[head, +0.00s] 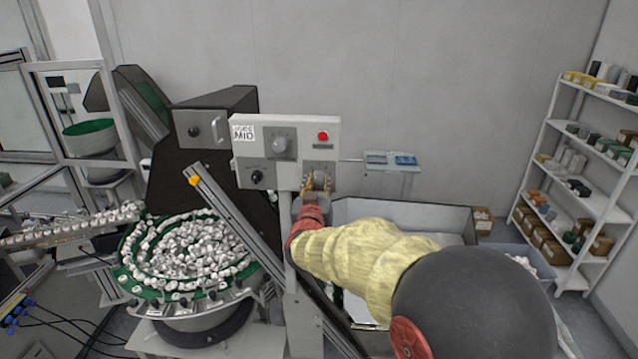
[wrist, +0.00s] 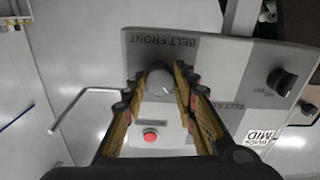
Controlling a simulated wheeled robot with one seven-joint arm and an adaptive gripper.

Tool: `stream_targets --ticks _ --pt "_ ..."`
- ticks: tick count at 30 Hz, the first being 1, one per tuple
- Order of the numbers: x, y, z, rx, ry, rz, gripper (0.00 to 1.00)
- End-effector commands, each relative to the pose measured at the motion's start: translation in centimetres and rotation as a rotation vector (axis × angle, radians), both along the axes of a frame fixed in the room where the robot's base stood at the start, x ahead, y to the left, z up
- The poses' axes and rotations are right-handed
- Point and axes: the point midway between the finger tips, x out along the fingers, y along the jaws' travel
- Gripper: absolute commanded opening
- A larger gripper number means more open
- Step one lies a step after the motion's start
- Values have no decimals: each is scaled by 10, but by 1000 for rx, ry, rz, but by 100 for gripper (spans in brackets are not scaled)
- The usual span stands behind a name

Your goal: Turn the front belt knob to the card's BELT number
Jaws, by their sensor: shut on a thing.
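The front belt knob (wrist: 160,82) is a grey round knob under the printed words BELT FRONT in the wrist view, where the panel appears upside down. My gripper (wrist: 157,75) has a finger on each side of it and is shut on it. In the head view my gripper (head: 317,185) is at the lower right of the light grey control panel (head: 300,158), partly covering the knob. The card (head: 243,133) is at the panel's upper left. MID is readable on it; its smaller print, including any BELT number, is too blurred to read. The knob's setting cannot be read.
A larger grey knob (head: 282,144), a black knob (head: 257,176) and a red button (head: 323,136) are close by on the panel. A bowl of caps (head: 190,255) stands at lower left. A shelf (head: 585,150) stands at right.

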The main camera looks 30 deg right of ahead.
Motion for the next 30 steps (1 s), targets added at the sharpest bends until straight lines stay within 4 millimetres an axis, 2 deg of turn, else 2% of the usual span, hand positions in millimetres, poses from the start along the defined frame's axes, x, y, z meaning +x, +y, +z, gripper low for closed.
stream_targets --ticks 5,17,30 --pt "-2 -2 0 1 -2 -8 3" --pt "-2 -2 -3 70 -50 -9 3" --pt "-2 -3 -5 375 -258 -10 3"
